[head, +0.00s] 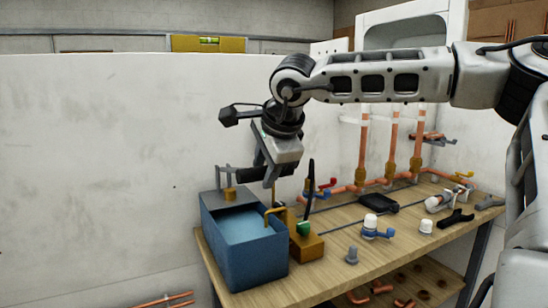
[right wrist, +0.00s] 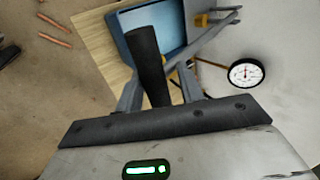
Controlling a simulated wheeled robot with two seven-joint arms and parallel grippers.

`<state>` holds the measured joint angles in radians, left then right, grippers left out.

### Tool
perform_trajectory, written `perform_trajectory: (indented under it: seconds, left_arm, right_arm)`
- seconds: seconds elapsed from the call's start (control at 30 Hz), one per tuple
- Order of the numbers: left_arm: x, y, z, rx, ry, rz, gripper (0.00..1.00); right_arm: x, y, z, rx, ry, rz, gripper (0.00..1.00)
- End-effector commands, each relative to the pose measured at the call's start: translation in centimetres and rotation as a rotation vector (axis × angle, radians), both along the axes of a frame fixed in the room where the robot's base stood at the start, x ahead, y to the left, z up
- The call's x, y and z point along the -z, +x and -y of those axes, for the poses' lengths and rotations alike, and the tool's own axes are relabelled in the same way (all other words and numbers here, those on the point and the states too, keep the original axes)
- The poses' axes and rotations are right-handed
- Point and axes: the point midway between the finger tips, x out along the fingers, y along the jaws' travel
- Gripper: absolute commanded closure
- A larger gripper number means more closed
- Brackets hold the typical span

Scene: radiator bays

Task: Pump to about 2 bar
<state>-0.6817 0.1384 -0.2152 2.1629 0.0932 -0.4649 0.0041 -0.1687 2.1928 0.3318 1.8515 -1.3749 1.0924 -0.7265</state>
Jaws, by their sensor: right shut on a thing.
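The test pump is a blue open tank (head: 245,252) at the front left end of the wooden bench, with brass fittings beside it. My right gripper (head: 268,178) is above the tank, shut on the pump's black handle (head: 250,174). In the right wrist view the black handle (right wrist: 146,58) runs between the fingers, over the blue tank (right wrist: 165,22). A round white pressure gauge (right wrist: 247,73) shows at the right there. Its needle stands near upright, but the numbers are too small to read. My left gripper is not in view.
On the bench (head: 335,248) are a blue-handled valve with a white cap (head: 371,228), a white-capped piece (head: 426,227), a grey fitting (head: 352,255) and a black block (head: 378,203). Copper pipes (head: 363,150) rise behind. A pale wall (head: 110,160) fills the left.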

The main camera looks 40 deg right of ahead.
Motion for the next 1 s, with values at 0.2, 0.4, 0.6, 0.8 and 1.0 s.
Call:
perform_trajectory:
  seconds: [0.2, 0.4, 0.6, 0.8, 1.0]
  left_arm:
    - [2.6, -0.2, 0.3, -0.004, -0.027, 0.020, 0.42]
    - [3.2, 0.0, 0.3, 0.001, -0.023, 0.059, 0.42]
    - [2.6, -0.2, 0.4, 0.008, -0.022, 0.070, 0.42]
    - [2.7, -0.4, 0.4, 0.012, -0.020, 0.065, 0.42]
    - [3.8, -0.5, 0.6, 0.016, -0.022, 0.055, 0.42]
  right_arm:
    - [3.0, -0.5, -0.1, 0.001, -0.014, 0.049, 0.82]
    - [4.1, -0.8, -0.2, 0.001, -0.027, 0.092, 0.82]
    - [3.9, -1.0, -0.2, 0.002, -0.031, 0.103, 0.82]
    - [3.8, -0.9, -0.2, 0.002, -0.031, 0.102, 0.82]
    - [4.3, -1.0, -0.2, 0.002, -0.035, 0.114, 0.82]
